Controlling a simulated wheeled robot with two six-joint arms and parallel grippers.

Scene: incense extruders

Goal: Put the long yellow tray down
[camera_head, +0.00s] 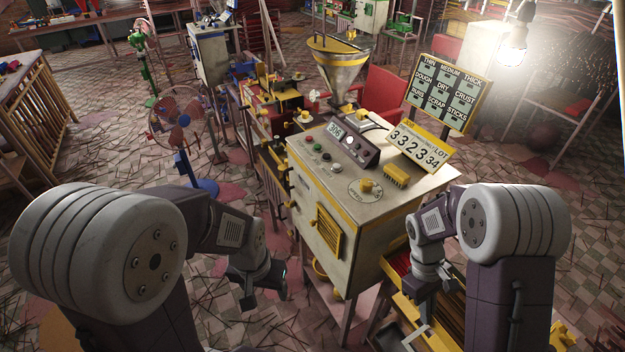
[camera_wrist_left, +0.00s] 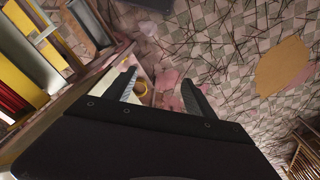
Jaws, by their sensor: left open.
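A long yellow-edged tray (camera_head: 396,287) with red and brown sticks in it shows at the lower right of the head view, below the machine's right side and partly hidden by my right arm. A yellow piece beside a red strip, seemingly the same tray, shows at the left edge of the left wrist view (camera_wrist_left: 27,62). My left gripper (camera_head: 272,283) is low in front of the machine; its fingers stand apart and empty in the left wrist view (camera_wrist_left: 158,88). My right gripper (camera_head: 428,312) is low over the tray area; its jaws are too hidden to read.
The extruder machine (camera_head: 335,190) with its hopper (camera_head: 340,70) fills the middle. A label board (camera_head: 450,90) stands behind it. A blue-based fan (camera_head: 180,130) stands left. The tiled floor, strewn with sticks, is open at left.

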